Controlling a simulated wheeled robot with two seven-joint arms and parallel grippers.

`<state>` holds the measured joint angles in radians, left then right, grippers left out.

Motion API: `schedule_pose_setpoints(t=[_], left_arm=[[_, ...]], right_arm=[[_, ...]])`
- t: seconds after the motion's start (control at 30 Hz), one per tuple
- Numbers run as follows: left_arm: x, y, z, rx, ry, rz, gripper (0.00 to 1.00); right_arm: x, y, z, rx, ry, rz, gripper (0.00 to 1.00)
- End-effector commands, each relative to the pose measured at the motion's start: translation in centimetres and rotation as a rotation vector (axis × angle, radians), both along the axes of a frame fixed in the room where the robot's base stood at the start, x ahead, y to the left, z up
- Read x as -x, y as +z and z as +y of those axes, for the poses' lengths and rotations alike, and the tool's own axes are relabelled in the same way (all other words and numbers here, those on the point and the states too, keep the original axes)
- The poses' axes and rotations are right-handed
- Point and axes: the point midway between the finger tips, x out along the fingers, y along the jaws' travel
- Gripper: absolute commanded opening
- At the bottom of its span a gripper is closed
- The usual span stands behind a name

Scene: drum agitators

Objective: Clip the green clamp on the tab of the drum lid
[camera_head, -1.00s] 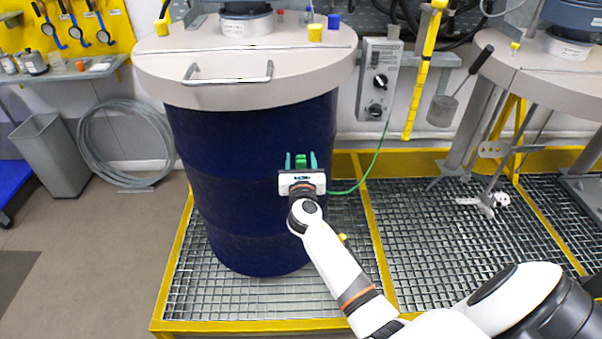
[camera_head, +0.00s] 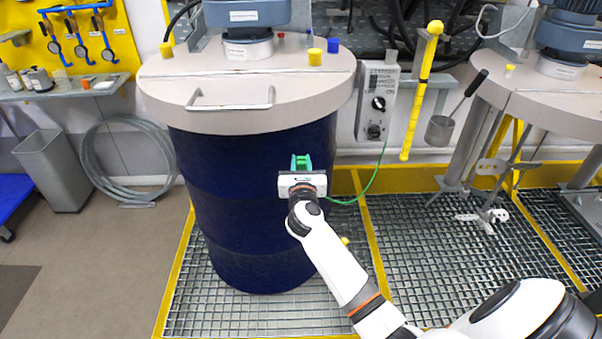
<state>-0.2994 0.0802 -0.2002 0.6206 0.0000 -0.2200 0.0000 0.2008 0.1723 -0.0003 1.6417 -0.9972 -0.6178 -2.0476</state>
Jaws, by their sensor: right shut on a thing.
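The blue drum (camera_head: 225,215) stands on the grating with a pale lid (camera_head: 185,112) on top. The lid has a bent metal handle at its front; I cannot make out which part is the tab. My right gripper (camera_head: 301,168) is in front of the drum's right side, below the lid's rim. It is shut on the green clamp (camera_head: 301,161), which points up between its fingers. A green cable (camera_head: 374,178) runs from the clamp's area to the right and up to the control box. The clamp is apart from the lid. My left gripper is out of view.
The grey control box (camera_head: 377,103) with black knobs hangs right of the drum. A yellow rod (camera_head: 422,90) and a metal ladle (camera_head: 441,130) hang beside it. Small yellow and blue caps and a motor sit on the lid. A second lid (camera_head: 555,100) is at the right.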

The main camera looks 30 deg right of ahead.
Motion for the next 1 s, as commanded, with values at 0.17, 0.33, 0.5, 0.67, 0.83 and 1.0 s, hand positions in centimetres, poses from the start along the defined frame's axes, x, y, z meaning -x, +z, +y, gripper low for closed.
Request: schedule_pose_setpoints(t=[0.17, 0.33, 0.5, 0.67, 0.83, 1.0], left_arm=[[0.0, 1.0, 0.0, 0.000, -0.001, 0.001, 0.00], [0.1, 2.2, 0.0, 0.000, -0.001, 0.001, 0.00], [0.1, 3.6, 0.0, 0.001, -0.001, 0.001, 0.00], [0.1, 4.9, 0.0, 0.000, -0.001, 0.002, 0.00], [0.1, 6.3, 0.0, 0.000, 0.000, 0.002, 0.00], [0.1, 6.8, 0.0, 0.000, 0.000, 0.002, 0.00]], right_arm=[[0.0, 3.0, 0.0, 0.000, 0.001, -0.002, 0.02], [0.0, 4.7, 0.0, 0.002, 0.000, 0.001, 0.02], [0.0, 5.9, 0.0, 0.001, 0.000, 0.001, 0.02], [0.0, 7.0, 0.0, 0.002, 0.000, 0.001, 0.02], [0.0, 8.2, 0.0, 0.000, 0.001, 0.001, 0.02], [0.0, 8.6, 0.0, -0.001, 0.001, 0.001, 0.02]])
